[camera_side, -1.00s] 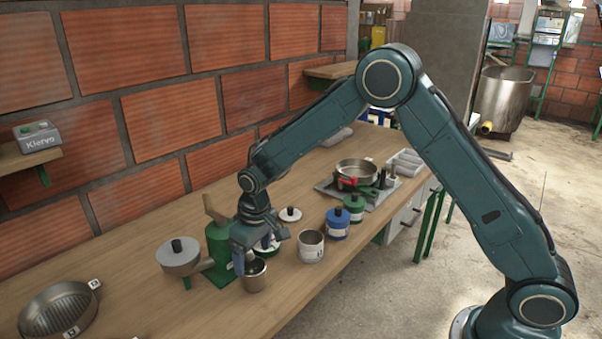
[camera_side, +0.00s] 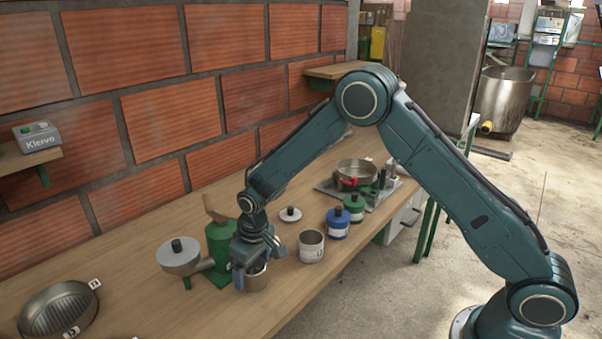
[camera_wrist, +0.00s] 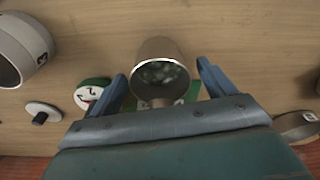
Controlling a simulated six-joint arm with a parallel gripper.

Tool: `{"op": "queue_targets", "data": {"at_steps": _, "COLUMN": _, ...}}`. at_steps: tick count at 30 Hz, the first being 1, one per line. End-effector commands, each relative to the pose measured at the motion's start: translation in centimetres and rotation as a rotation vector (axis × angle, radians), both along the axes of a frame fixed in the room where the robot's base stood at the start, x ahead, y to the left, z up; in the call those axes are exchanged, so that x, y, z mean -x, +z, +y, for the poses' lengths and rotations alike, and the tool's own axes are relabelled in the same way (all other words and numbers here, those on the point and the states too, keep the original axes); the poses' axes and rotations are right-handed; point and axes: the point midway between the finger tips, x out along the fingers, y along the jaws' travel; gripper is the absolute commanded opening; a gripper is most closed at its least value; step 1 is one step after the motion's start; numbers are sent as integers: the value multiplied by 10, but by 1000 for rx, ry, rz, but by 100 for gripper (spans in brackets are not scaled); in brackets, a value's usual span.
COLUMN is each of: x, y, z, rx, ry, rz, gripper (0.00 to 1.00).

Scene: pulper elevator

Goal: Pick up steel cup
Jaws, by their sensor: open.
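A small steel cup (camera_side: 256,279) stands on the wooden table in front of the green pulper (camera_side: 219,243). In the wrist view the cup (camera_wrist: 157,58) shows its round open mouth, with something dark or speckled inside. My gripper (camera_side: 248,272) is open and low over the cup, with a blue finger on either side in the wrist view (camera_wrist: 161,76). Both fingers look apart from the cup's wall. A second, larger steel cup (camera_side: 311,247) with a label stands to the right of my gripper.
A loose white lid (camera_side: 290,214) lies behind the larger cup.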

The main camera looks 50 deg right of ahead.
Motion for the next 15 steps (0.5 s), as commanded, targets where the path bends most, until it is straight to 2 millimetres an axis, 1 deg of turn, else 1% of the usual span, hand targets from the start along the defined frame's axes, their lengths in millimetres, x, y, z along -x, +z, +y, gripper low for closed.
{"op": "queue_targets", "data": {"at_steps": 1, "x": 0, "y": 0, "z": 0, "rx": 0, "ry": 0, "rz": 0, "gripper": 82}}
{"op": "queue_targets", "data": {"at_steps": 2, "x": 0, "y": 0, "z": 0, "rx": 0, "ry": 0, "rz": 0, "gripper": 78}}
{"op": "queue_targets", "data": {"at_steps": 6, "x": 0, "y": 0, "z": 0, "rx": 0, "ry": 0, "rz": 0, "gripper": 50}}
{"op": "queue_targets", "data": {"at_steps": 9, "x": 0, "y": 0, "z": 0, "rx": 0, "ry": 0, "rz": 0, "gripper": 34}}
{"op": "queue_targets", "data": {"at_steps": 15, "x": 0, "y": 0, "z": 0, "rx": 0, "ry": 0, "rz": -1, "gripper": 34}}
